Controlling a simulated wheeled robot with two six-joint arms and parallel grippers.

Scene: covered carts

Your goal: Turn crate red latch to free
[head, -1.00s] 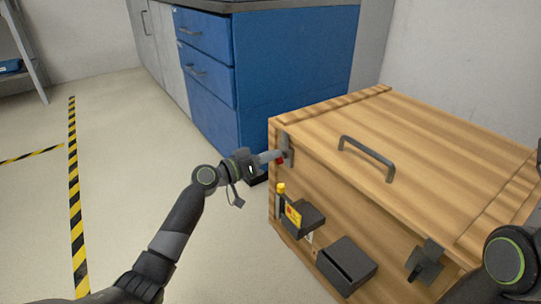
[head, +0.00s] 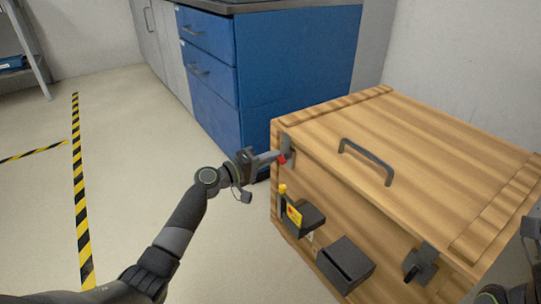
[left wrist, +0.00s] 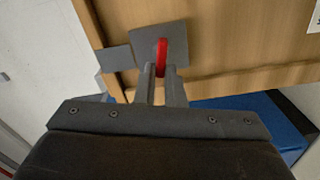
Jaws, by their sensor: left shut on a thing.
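The wooden crate (head: 420,135) stands at the right of the head view, its lid down. The red latch (head: 282,158) is at the crate's upper left front corner, on a grey plate. In the left wrist view the red latch (left wrist: 161,53) stands roughly upright in the picture on its grey plate (left wrist: 142,42). My left gripper (head: 275,158) is at the latch, its fingers (left wrist: 160,82) shut on the red latch's lower end. A second, dark latch (head: 420,264) is at the crate's right front. My right arm shows only partly at the right edge; its gripper is not seen.
A dark handle (head: 367,160) is on the crate lid. Two dark holders (head: 345,265) are on the crate's front, one with a yellow-topped item (head: 283,190). A blue cabinet (head: 290,80) stands behind the crate. Open floor (head: 130,150) lies to the left.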

